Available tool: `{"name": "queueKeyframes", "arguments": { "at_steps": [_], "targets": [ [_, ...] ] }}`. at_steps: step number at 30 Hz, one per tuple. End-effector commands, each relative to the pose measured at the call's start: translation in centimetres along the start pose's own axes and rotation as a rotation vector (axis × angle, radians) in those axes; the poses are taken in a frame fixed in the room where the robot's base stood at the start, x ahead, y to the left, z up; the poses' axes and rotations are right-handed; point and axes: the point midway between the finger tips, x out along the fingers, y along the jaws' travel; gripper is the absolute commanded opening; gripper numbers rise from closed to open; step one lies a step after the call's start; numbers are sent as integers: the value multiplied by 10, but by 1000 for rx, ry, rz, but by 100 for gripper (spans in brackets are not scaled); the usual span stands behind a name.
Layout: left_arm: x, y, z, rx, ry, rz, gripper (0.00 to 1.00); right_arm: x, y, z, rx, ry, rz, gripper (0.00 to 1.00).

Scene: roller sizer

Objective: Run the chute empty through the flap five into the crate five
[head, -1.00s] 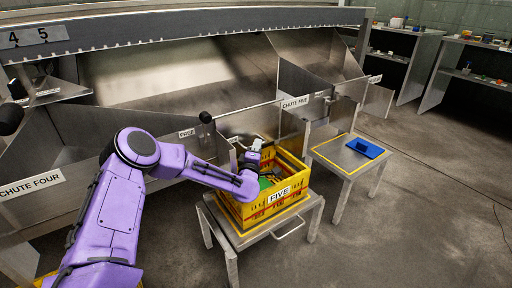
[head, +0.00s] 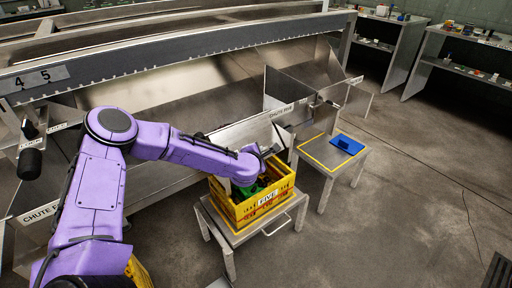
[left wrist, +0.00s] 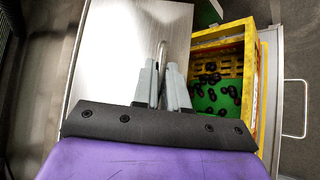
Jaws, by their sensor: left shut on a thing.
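My left gripper (head: 258,160) is over the back of the yellow crate five (head: 275,205). In the left wrist view its fingers (left wrist: 162,72) are shut on a thin metal handle (left wrist: 162,48), which stands at a bright bare metal panel (left wrist: 120,45), apparently flap five. The panel also shows in the head view (head: 245,133), tilted, beside the chute five label (head: 282,113). Several small black pieces (left wrist: 213,78) lie on green inside the crate. My arm hides part of the chute mouth, so I cannot tell what is left in the chute. My right gripper is out of view.
The crate stands on a metal stand (head: 232,236) with a front handle. A second stand (head: 318,155) on the right carries a blue item (head: 347,144). Shelves (head: 385,45) stand at the back right. The floor at right is clear.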

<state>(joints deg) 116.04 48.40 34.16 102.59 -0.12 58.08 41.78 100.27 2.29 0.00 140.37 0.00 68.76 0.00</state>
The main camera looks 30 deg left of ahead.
Motion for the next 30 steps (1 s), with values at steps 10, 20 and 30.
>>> {"name": "queueKeyframes", "arguments": {
  "at_steps": [10,20,30],
  "targets": [
    [-14,19,15,-59,-1,-51,0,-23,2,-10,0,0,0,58],
    [-16,24,17,-59,0,-44,0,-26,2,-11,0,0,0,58],
    [-16,26,17,-59,0,-40,22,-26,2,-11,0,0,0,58]
  ]
}}
